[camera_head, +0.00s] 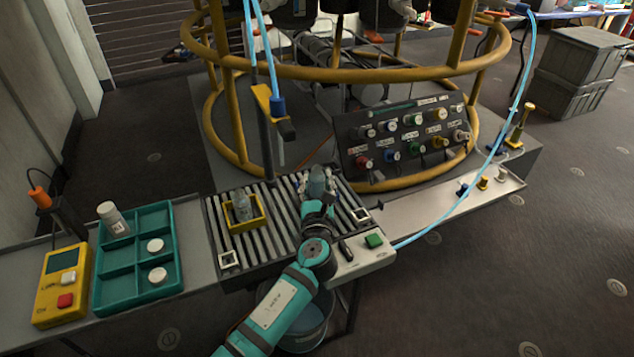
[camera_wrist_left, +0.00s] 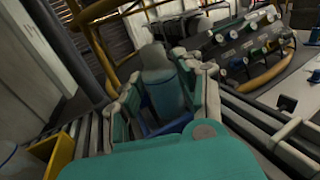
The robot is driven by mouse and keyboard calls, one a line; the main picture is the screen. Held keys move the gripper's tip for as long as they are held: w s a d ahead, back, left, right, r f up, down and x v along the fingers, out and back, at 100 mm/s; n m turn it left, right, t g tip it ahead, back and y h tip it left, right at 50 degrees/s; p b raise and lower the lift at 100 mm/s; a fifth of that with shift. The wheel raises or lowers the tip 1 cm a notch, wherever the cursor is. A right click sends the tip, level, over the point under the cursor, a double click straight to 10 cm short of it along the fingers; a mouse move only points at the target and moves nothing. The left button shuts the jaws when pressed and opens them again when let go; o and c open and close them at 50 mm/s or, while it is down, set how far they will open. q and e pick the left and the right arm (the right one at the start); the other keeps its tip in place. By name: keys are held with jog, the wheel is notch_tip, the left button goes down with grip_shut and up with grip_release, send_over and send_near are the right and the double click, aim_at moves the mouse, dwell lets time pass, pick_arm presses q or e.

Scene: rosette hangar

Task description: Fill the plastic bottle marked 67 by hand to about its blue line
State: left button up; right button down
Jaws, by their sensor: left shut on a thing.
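My left gripper (camera_head: 318,186) is shut on a small bluish bottle (camera_head: 317,180) at the right part of the roller conveyor (camera_head: 284,228). In the left wrist view the bottle (camera_wrist_left: 164,88) stands roughly upright between the fingers, with a grey upper part and a blue-green lower part. No number or blue line on it can be read. Another clear bottle (camera_head: 241,207) stands in a yellow holder (camera_head: 261,213) to the left. A filling spout on a yellow arm (camera_head: 271,110), with blue hoses, hangs behind and left of my gripper. My right gripper is not in view.
A control box with a green button (camera_head: 375,241) is right of my arm. A teal tray (camera_head: 167,286) at left holds a white bottle (camera_head: 114,219) and two white caps. A yellow device (camera_head: 62,285) stands beside it. A valve panel (camera_head: 405,139) and yellow ring frame are behind.

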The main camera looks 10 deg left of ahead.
pick_arm(q)
jog(key=shift+f, duration=0.15)
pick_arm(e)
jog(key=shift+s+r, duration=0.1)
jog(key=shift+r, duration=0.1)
pick_arm(q)
jog(key=o, duration=0.9)
jog(key=shift+o, duration=0.3)
jog(key=o, duration=0.4)
jog(key=shift+o, duration=0.4)
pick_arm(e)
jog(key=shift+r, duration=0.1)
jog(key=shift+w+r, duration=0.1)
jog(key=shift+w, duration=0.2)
